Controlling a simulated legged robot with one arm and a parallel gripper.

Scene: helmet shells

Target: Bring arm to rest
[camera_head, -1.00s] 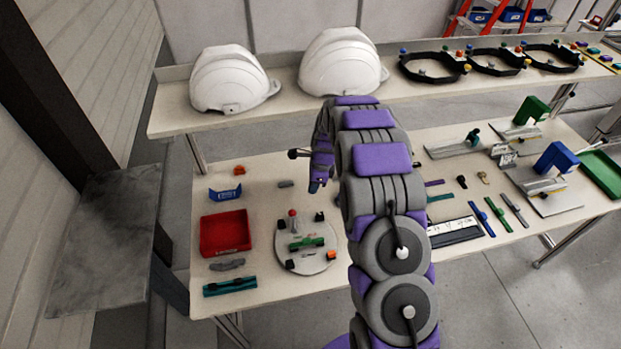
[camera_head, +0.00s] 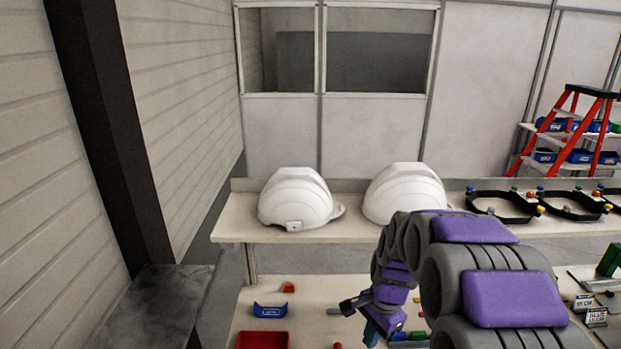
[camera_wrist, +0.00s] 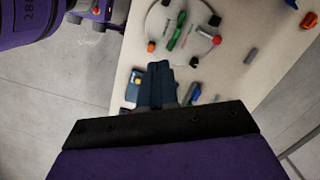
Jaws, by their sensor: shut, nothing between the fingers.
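My gripper (camera_head: 372,332) hangs pointing down from my purple and grey arm, above the workbench, in the lower middle of the head view. In the wrist view its dark fingers (camera_wrist: 159,72) are together with nothing between them. The fingers are above the bench top and hold no part. The arm is bent, with its large links filling the lower right of the head view and hiding part of the bench.
Two white helmet shells (camera_head: 297,200) stand on the rear shelf (camera_head: 245,228), with black headbands (camera_head: 505,207) to their right. A blue bin (camera_head: 270,310) and red bin (camera_head: 262,340) sit left of my gripper. The wrist view shows a round plate (camera_wrist: 202,48) with small parts.

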